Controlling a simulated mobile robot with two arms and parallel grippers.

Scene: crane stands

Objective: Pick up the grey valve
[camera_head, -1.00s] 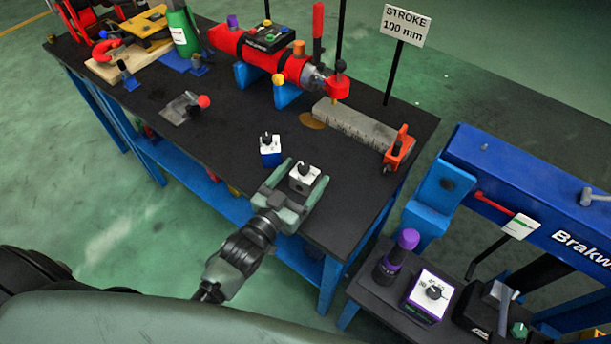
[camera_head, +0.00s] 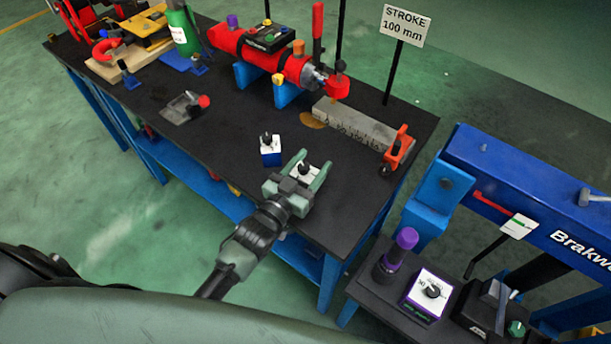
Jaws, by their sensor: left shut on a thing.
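The grey valve (camera_head: 303,172), a small block with a white top and a black knob, is at the front right of the black workbench. My left gripper (camera_head: 310,169) reaches over the bench's front edge and is shut on it, one finger on each side. The valve's lower part is hidden by the gripper, so I cannot tell whether it touches the bench. My right gripper is not in view.
A blue valve (camera_head: 270,150) stands close behind and left of the gripper. A red cylinder (camera_head: 262,50) on blue stands and a steel rule block (camera_head: 355,125) lie behind.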

